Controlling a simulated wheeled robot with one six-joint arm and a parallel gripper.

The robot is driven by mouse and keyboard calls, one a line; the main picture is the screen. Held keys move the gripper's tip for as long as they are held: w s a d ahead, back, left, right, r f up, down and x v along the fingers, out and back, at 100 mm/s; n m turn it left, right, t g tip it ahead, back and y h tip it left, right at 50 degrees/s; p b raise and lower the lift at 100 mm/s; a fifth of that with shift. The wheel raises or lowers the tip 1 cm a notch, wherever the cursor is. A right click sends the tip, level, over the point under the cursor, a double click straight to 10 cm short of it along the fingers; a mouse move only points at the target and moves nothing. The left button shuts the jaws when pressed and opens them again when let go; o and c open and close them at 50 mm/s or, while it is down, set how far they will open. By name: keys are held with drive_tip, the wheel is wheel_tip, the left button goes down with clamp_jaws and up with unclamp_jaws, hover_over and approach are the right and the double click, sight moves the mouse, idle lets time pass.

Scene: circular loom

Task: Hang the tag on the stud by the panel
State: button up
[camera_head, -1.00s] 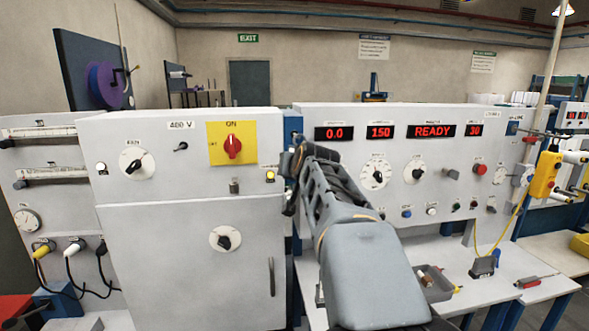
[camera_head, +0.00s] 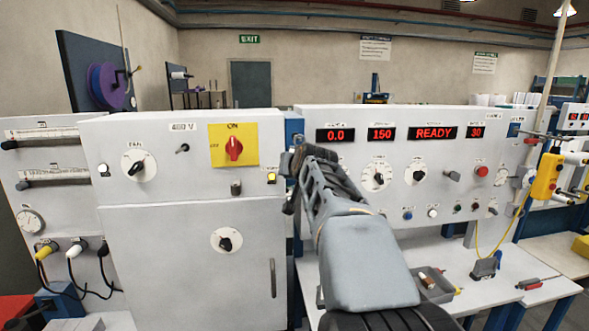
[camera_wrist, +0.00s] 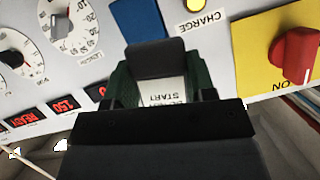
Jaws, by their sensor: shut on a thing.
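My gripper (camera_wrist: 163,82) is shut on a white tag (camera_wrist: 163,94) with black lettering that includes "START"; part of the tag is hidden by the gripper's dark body. In the head view, my gripper (camera_head: 291,178) is at the right edge of the grey cabinet, beside the yellow lamp, and the tag cannot be made out there. A short grey-brown peg (camera_head: 235,187), which may be the stud, sticks out of the cabinet below the yellow switch plate (camera_head: 221,157). It is left of my gripper and apart from it.
A red rotary switch (camera_head: 233,149) sits on the yellow plate. The yellow lamp (camera_head: 271,178) and a small black toggle (camera_head: 183,149) are also on the cabinet. The display console (camera_head: 400,152) stands right of my gripper, with knobs and buttons. A grey tray (camera_head: 437,289) lies on the bench.

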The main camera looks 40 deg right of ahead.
drive_tip(key=shift+f+b, duration=0.3)
drive_tip(key=shift+b, duration=0.1)
idle(0.4)
drive_tip(key=o, duration=1.1)
drive_tip(key=shift+f+b+v, duration=0.15)
drive_tip(key=shift+b+v, duration=0.45)
drive_tip(key=shift+v, duration=1.6)
drive_tip(key=shift+f+b+v, duration=0.1)
drive_tip(key=shift+b+v, duration=0.5)
drive_tip(key=shift+v, duration=1.65)
